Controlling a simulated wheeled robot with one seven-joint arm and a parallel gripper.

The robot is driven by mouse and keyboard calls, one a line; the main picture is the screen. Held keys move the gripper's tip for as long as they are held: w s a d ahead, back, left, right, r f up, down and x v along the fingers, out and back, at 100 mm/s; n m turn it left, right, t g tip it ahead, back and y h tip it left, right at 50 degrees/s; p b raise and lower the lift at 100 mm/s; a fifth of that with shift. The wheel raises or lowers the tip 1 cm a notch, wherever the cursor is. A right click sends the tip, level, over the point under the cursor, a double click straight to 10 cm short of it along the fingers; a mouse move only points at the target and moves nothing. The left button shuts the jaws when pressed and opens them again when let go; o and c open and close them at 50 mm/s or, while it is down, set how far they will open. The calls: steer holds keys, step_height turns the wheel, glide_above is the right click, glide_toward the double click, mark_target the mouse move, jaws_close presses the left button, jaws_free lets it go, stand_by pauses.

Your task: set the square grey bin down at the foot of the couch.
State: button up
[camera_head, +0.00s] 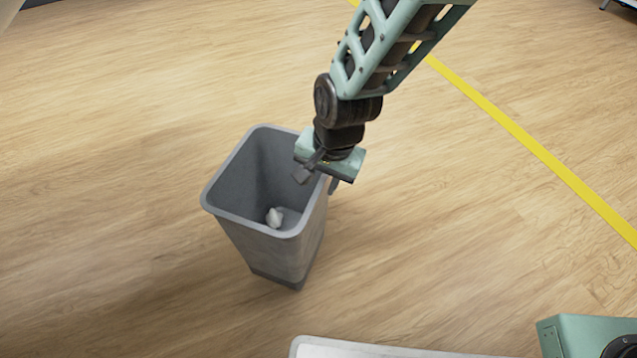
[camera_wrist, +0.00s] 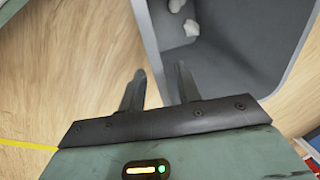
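The square grey bin (camera_head: 275,240) is upright in the middle of the head view and appears to stand on the wooden floor. White crumpled bits lie inside it. My gripper (camera_head: 318,181) is at the bin's right-hand rim, pointing down. In the wrist view the bin (camera_wrist: 235,45) fills the upper right. There my gripper (camera_wrist: 160,72) straddles the rim, one finger inside the bin and one outside. The fingers are apart, with gaps seeming to show beside the wall. No couch can be made out for certain.
A yellow line (camera_head: 530,143) runs diagonally across the floor at the right. The floor (camera_head: 110,130) around the bin is clear. A dark and pale edge (camera_head: 8,12) is cut off in the top left corner. Red and blue items (camera_wrist: 311,143) show at the wrist view's right edge.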

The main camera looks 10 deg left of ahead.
step_height(320, 180, up, 7)
steer(key=d+p, duration=0.1)
steer(key=p, duration=0.1)
steer(key=shift+s, duration=0.2)
steer(key=shift+d, duration=0.1)
steer(key=s+d+r+n+h, duration=0.1)
steer(key=s+d+r+n, duration=0.9)
steer(key=d, duration=0.8)
steer(key=s+r, duration=0.3)
steer(key=s, duration=0.2)
steer(key=shift+s+r+g, duration=0.15)
steer(key=shift+s+g, duration=0.15)
steer(key=shift+s, duration=0.1)
steer(key=shift+p, duration=0.3)
step_height(320, 180, up, 39)
steer(key=p, duration=3.9)
